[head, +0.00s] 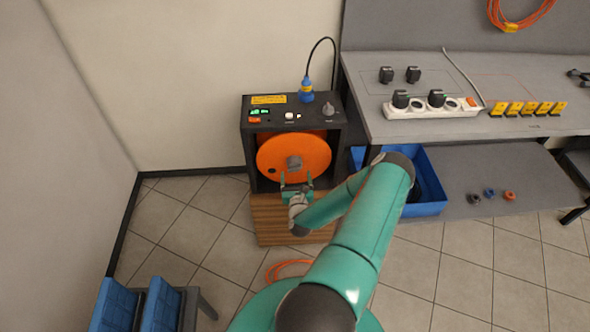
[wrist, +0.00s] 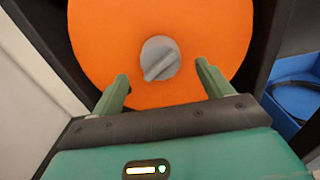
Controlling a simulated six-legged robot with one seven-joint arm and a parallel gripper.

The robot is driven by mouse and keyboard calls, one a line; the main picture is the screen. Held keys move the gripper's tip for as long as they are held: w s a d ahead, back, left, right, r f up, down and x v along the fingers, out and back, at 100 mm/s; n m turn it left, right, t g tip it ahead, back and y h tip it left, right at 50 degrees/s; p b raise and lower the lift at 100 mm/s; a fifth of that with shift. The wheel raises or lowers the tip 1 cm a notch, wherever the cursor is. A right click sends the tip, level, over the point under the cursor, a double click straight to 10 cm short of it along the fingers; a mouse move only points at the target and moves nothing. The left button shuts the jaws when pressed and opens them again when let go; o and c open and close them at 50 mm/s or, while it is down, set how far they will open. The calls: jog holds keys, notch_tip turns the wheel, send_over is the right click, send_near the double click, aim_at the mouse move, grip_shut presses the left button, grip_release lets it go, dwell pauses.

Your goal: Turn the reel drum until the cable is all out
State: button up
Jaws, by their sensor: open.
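The orange reel drum (head: 310,152) sits in a dark open-fronted housing (head: 247,150) on a wooden cabinet (head: 270,228). It has a grey knob (head: 294,162) at its middle. The drum (wrist: 205,40) and knob (wrist: 160,58) fill much of the wrist view. My gripper (head: 297,180) is just below and in front of the knob. In the wrist view my gripper (wrist: 163,80) is open and empty, with one finger on each side below the knob. Some orange cable (head: 288,266) lies on the floor in front of the cabinet, partly hidden by my arm.
A grey workbench (head: 370,70) on the right holds a white power strip (head: 430,108) and yellow blocks (head: 527,108). A blue bin (head: 430,208) stands right of the cabinet. Blue chairs (head: 160,305) are at lower left. Tiled floor (head: 190,220) is clear on the left.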

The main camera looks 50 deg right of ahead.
jog(key=v, duration=0.8)
jog(key=shift+a, duration=0.1)
